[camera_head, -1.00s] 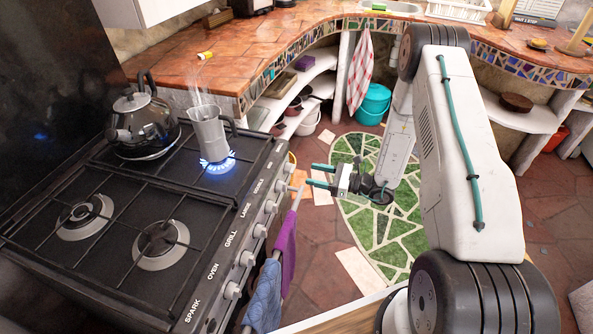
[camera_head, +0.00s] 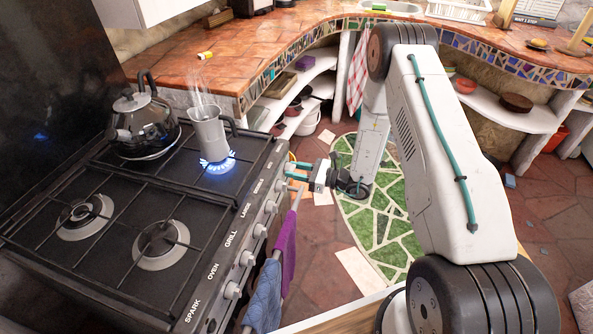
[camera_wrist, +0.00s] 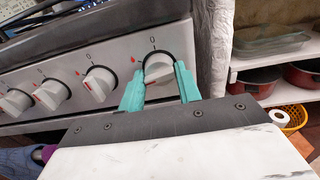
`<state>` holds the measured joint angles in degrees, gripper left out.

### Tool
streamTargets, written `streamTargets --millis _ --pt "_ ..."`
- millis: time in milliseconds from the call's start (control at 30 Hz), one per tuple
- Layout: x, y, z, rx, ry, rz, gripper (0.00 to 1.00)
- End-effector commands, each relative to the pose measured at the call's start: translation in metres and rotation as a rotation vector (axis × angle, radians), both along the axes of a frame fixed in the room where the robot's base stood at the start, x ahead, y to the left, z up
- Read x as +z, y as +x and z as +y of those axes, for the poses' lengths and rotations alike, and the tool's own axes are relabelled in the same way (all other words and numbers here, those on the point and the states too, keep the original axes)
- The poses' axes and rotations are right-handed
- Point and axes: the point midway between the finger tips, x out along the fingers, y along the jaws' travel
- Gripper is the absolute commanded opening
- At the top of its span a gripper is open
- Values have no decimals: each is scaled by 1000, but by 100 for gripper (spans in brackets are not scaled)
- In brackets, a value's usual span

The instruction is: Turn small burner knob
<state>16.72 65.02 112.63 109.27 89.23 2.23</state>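The black stove (camera_head: 150,195) stands on the left with a row of pale knobs along its front panel. In the wrist view, the rightmost knob (camera_wrist: 158,68) sits between the two teal fingers of my gripper (camera_wrist: 160,82). The fingers are apart, one on each side of it; I cannot tell whether they touch it. In the head view my gripper (camera_head: 290,171) is at the far end of the knob row, and its fingers partly cover the knobs there. The knob's label is not readable.
A kettle (camera_head: 142,125) stands on the rear burner. A purple towel (camera_head: 287,250) and a blue towel (camera_head: 263,297) hang on the stove front below the knobs. Right of the stove, open shelves (camera_wrist: 280,95) hold pots.

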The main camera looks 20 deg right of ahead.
Motion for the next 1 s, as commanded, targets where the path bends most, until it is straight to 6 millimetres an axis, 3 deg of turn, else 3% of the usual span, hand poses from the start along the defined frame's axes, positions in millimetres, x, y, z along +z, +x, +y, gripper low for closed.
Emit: streamTargets --millis 467,1000 --pt "0 0 -1 -1 59 81 11" --pt "0 -1 0 -1 338 465 11"
